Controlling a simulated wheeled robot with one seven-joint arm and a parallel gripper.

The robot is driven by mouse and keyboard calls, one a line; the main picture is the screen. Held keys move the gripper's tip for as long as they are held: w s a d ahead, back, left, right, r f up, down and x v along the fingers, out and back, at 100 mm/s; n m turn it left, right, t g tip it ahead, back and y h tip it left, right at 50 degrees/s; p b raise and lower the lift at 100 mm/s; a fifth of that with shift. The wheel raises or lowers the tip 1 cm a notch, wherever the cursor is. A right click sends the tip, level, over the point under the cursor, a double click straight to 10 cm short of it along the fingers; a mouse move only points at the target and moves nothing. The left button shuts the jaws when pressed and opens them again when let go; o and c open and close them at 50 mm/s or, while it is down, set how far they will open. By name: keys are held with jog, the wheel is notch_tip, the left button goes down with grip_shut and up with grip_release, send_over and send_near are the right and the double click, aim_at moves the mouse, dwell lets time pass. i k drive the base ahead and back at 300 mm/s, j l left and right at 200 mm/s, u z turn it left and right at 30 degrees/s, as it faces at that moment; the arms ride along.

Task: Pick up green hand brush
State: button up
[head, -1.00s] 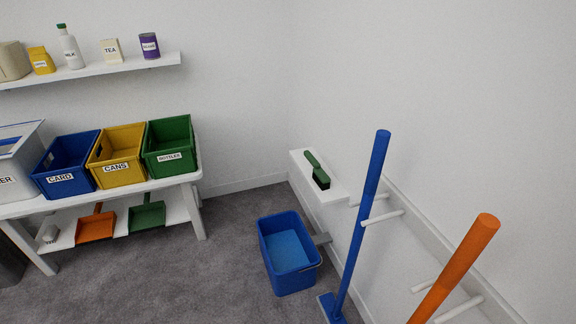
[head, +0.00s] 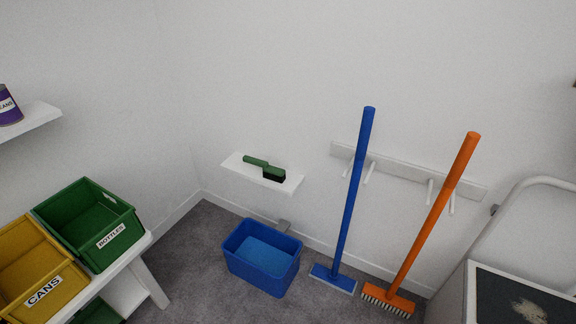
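The green hand brush (head: 262,167) lies on a small white wall shelf (head: 236,171) near the room's corner in the head view. Its handle points left and its dark bristle end lies to the right. Nothing touches it from above. My gripper is not in view.
A blue bucket (head: 262,259) stands on the floor below the shelf. A blue broom (head: 354,200) and an orange broom (head: 436,220) lean at a peg rail right of it. A bench with green (head: 90,222) and yellow (head: 35,268) bins is at left. Grey floor (head: 205,262) lies between.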

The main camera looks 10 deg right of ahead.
aim_at(274, 174)
jog(key=j+u, duration=0.15)
jog(key=i+j+z, duration=0.35)
jog(key=i+j, duration=0.6)
jog(key=i, duration=0.2)
jog(key=i+j+z, duration=0.3)
jog(key=i+j, duration=0.7)
jog(key=j, duration=0.2)
